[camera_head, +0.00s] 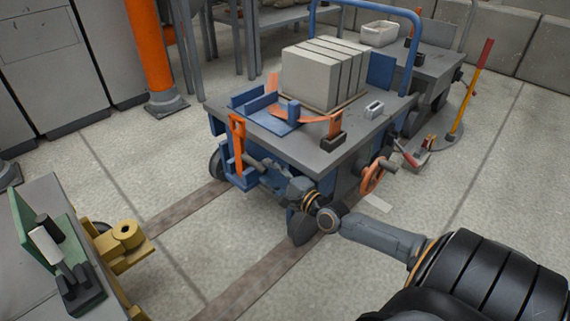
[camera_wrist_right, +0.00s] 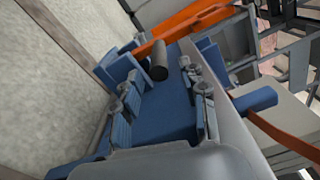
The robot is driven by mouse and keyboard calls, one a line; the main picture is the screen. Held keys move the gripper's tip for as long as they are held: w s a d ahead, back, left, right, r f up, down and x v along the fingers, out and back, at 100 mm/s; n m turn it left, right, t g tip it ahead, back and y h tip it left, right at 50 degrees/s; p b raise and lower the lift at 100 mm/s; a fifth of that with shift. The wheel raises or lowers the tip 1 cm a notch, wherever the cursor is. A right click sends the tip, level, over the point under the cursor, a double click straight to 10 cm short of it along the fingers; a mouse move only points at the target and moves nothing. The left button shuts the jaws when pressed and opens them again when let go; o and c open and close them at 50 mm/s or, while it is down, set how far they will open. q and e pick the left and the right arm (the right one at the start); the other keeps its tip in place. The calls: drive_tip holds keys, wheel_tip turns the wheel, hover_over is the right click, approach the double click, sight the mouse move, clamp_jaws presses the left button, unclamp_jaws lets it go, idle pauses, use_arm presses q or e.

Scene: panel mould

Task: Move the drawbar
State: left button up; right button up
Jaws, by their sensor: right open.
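An orange upright bar with a looped top (camera_head: 238,145), which looks like the drawbar, stands at the front end of a blue cart (camera_head: 320,150). In the right wrist view a long orange bar (camera_wrist_right: 190,22) crosses the top, with a dark round peg (camera_wrist_right: 158,62) near it. My right gripper (camera_head: 268,172) is at the cart's front, just right of the orange bar. Its two fingers show apart in the wrist view (camera_wrist_right: 163,96), over blue cart metal, with nothing seen between their pads. My left gripper is out of view.
Grey blocks (camera_head: 325,75) and a curved orange strap (camera_head: 315,118) lie on the cart top. A yellow coupling (camera_head: 123,240) is on another cart at lower left. Floor between the carts is clear.

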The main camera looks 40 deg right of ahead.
drive_tip(key=s, duration=0.6)
drive_tip(key=shift+s+d, duration=0.25)
drive_tip(key=shift+d, duration=0.05)
drive_tip(key=shift+c, duration=0.3)
